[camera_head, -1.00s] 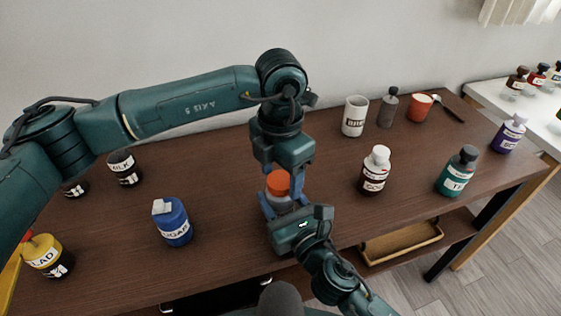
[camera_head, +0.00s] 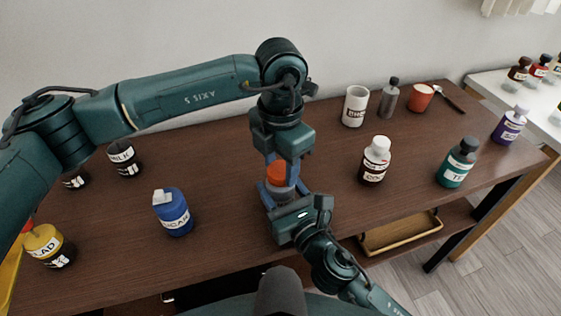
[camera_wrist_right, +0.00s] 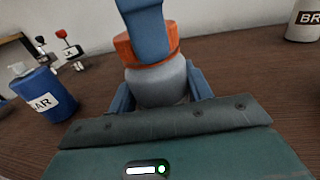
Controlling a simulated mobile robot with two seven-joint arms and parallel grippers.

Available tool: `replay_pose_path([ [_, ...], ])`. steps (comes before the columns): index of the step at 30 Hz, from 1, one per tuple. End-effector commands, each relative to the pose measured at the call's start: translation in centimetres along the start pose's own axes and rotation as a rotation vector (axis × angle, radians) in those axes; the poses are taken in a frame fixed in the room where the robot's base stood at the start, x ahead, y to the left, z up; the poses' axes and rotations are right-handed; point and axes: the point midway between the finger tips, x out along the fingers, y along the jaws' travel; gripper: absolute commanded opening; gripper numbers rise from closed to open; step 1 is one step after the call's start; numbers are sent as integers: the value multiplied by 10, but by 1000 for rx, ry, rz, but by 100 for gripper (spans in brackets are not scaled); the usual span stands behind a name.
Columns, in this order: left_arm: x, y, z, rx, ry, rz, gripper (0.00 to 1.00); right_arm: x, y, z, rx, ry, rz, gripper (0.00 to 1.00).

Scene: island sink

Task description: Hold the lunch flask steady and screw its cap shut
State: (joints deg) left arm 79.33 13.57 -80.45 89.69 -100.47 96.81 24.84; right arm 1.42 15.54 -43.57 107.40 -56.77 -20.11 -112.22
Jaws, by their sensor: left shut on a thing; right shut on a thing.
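The lunch flask has a grey body (camera_head: 284,193) and an orange cap (camera_head: 277,175), and stands upright near the table's front edge. My left gripper (camera_head: 283,172) comes down from above, its blue fingers shut on the cap. One of those fingers crosses in front of the cap (camera_wrist_right: 127,50) in the right wrist view. My right gripper (camera_head: 279,195) reaches in from the front, low down, and is shut on the flask body. In the right wrist view its fingers lie on both sides of the body (camera_wrist_right: 160,85). The grippers hide part of the flask and the cap's seam.
A blue sugar bottle (camera_head: 173,212) stands to the left on the brown table (camera_head: 225,258). A brown bottle with white cap (camera_head: 375,160) and a teal bottle (camera_head: 457,165) stand to the right. A white mug (camera_head: 355,106), grey bottle (camera_head: 389,98) and red cup (camera_head: 419,98) are behind.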

Motion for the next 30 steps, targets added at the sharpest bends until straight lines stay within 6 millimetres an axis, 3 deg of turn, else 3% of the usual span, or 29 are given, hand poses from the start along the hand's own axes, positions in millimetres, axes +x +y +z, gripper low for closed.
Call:
replay_pose_path([
  [9, 0, 0, 0, 0, 0, 0, 69, 0, 0, 0, 0, 1, 0, 0],
  [19, -6, 0, 0, 0, -2, 1, 70, 0, 0, 0, 0, 1, 0, 0],
  [23, -24, 0, 1, 0, -4, 2, 70, 0, 0, 0, 0, 1, 0, 0],
  [30, -76, 0, 1, -1, -4, 2, 70, 0, 0, 0, 0, 1, 0, 0],
])
